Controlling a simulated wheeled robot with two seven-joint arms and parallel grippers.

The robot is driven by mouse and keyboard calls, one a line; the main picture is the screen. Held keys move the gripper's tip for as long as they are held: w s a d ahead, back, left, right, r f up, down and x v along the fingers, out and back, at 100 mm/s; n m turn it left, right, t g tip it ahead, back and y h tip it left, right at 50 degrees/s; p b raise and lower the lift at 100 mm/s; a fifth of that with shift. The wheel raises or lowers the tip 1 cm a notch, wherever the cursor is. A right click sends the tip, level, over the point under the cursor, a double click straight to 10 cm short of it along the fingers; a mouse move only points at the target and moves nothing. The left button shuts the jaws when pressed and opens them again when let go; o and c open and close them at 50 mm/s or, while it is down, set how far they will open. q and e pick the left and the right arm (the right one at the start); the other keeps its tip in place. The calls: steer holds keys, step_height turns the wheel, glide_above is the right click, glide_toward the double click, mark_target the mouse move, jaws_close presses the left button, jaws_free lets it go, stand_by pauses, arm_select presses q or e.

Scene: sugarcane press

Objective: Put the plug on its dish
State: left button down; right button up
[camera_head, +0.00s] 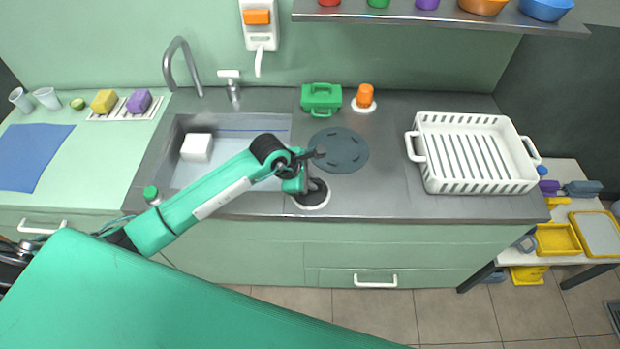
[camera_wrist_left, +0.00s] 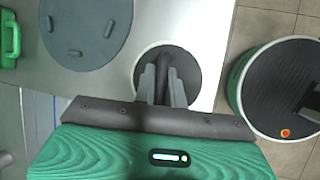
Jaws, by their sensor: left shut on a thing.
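The plug is a black round disc with an upright handle (camera_head: 318,192); it also shows in the left wrist view (camera_wrist_left: 186,72). Its white round dish (camera_head: 313,207) shows as a rim around and below the plug, near the counter's front edge. My right gripper is not in view.
A dark round plate (camera_head: 340,150) lies just behind the plug. A green box (camera_head: 321,98) and an orange item (camera_head: 365,94) stand at the back. A white slatted rack (camera_head: 475,155) stands to the right. The sink (camera_head: 240,125) is left. Counter between plug and rack is clear.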

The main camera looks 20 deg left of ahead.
arm_select(q)
steer(key=shift+f, duration=0.1)
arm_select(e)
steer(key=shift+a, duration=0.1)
arm_select(q)
steer(key=shift+f+b, duration=0.15)
steer(key=shift+b, duration=0.15)
steer(key=c, duration=1.5)
jaws_free()
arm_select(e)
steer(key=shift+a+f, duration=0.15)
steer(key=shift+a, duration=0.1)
arm_select(q)
steer(key=shift+o, duration=0.2)
